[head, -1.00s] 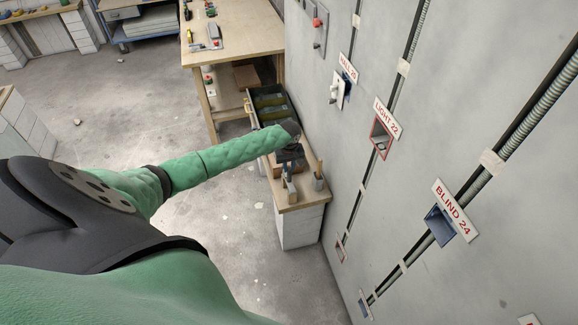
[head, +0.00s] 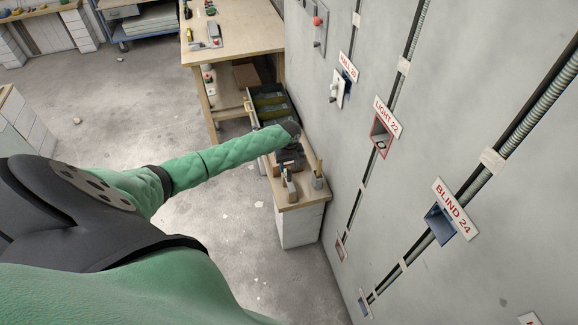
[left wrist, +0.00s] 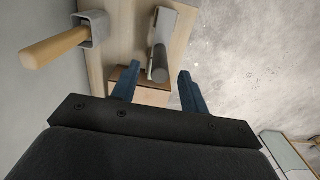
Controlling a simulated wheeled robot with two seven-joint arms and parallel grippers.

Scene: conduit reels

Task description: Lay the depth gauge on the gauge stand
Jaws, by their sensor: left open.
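My left gripper (head: 289,160) hangs over the small wooden-topped cabinet by the wall. In the left wrist view its two blue fingers (left wrist: 157,73) are apart and hold nothing. A brown wooden block (left wrist: 152,94) shows below and between the fingers. A slim grey and pale piece (left wrist: 162,42) shows just beyond the fingertips, with its rounded end towards the block; it also shows in the head view (head: 290,190). I cannot tell for sure which of these is the depth gauge and which the gauge stand, nor whether they touch. The gripper partly hides the block.
A grey holder with a wooden-handled tool (left wrist: 93,30) stands on the cabinet top (head: 302,204), close to the wall. Dark open bins (head: 268,103) lie behind the gripper. A workbench (head: 235,38) stands farther back. The wall carries labelled boxes (head: 440,225) and conduits on the right.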

